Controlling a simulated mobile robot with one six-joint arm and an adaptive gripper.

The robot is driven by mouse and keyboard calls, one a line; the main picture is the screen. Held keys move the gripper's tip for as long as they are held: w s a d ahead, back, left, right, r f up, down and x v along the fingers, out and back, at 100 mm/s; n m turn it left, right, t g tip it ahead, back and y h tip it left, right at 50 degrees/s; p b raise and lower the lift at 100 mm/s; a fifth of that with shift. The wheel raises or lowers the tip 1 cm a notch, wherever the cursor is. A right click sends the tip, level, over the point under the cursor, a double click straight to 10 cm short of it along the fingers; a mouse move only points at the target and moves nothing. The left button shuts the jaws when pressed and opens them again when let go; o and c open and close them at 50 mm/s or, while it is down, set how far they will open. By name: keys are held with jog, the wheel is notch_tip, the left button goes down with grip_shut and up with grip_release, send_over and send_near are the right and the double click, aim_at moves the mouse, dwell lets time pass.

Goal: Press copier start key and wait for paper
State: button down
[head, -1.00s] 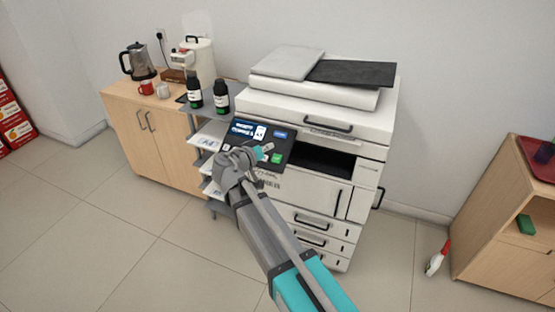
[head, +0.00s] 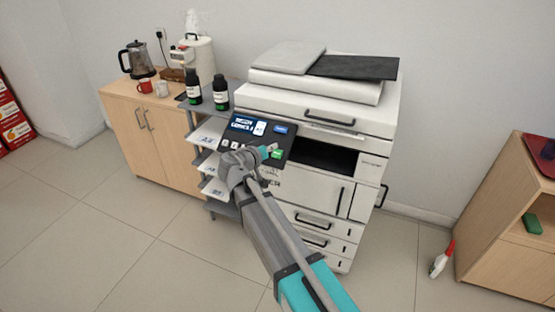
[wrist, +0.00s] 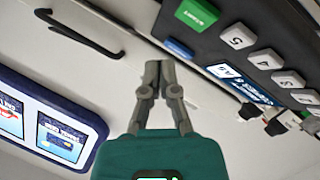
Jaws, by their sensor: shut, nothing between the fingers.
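The white copier (head: 300,122) stands against the wall with its dark control panel (head: 232,132) at the front left. The green key (head: 278,153) sits at the panel's lower right; the wrist view shows it large (wrist: 197,13), with blurred white lettering. My gripper (head: 273,148) is over the panel beside the green key; its fingers (wrist: 158,66) are together and empty. In the wrist view the tips appear below and left of the green key, near the blue key (wrist: 179,48). I cannot tell whether they touch anything. The copier's dark output slot (head: 322,156) shows no paper.
Shelves with papers (head: 208,163) and two dark bottles (head: 220,93) stand left of the copier. A wooden cabinet (head: 165,135) holds a kettle (head: 136,60) and cups.

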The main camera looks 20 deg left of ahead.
aim_at(280, 150)
jog(key=shift+w+d+f+b, duration=0.1)
jog(key=shift+w+f+b, duration=0.45)
jog(key=shift+f, duration=0.2)
jog(key=shift+w+f+b, duration=0.4)
jog(key=shift+f+b, duration=0.2)
jog(key=shift+f, duration=0.1)
jog(key=shift+w+f+b, duration=0.45)
jog(key=shift+f+b, duration=0.25)
jog(key=shift+b, duration=0.05)
dwell(1.7)
jog(key=shift+s+r, duration=0.1)
jog(key=shift+r, duration=0.05)
jog(key=shift+s+r+p, duration=0.35)
jog(key=shift+r+p, duration=0.25)
jog(key=shift+p, duration=0.2)
dwell(0.3)
jog(key=s+r+p, duration=0.1)
jog(key=r+p, duration=0.1)
jog(key=s+r+p, duration=0.1)
jog(key=r+p, duration=0.1)
jog(key=shift+s+r, duration=0.1)
jog(key=shift+s, duration=0.25)
dwell(0.9)
